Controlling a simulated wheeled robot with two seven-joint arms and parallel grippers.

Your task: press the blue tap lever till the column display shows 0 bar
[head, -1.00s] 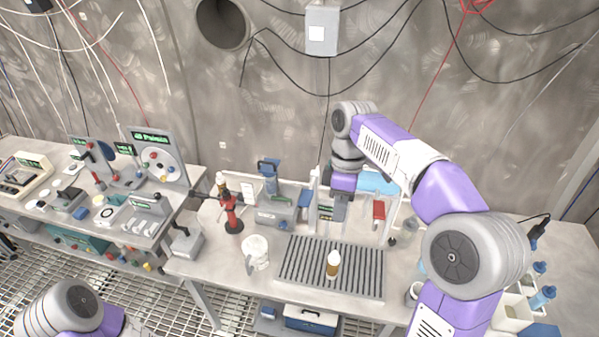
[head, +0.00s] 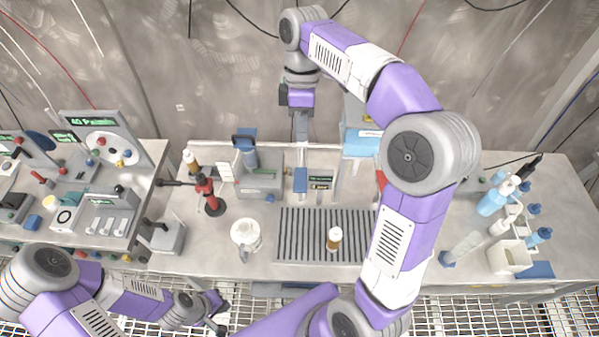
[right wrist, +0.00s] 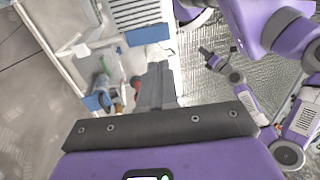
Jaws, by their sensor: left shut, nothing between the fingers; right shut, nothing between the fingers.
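The blue tap lever (head: 300,180) stands upright in the middle of the bench, behind the slatted drip tray (head: 290,235). A small column display (head: 321,183) with green figures is just right of it; the figures are too small to read. My right gripper (head: 302,138) is shut and empty, pointing down, with its fingertips above the blue lever in the head view. Whether they touch it I cannot tell. Its shut dark fingers also show in the right wrist view (right wrist: 155,85). My left gripper (head: 218,318) is shut and empty, low in front of the bench.
A brown bottle with a white top (head: 334,238) stands on the tray. A white jug (head: 246,238) and a red stand (head: 210,195) are to its left. A red lever (head: 380,181) is partly behind my right arm. Several bottles (head: 495,200) crowd the right end.

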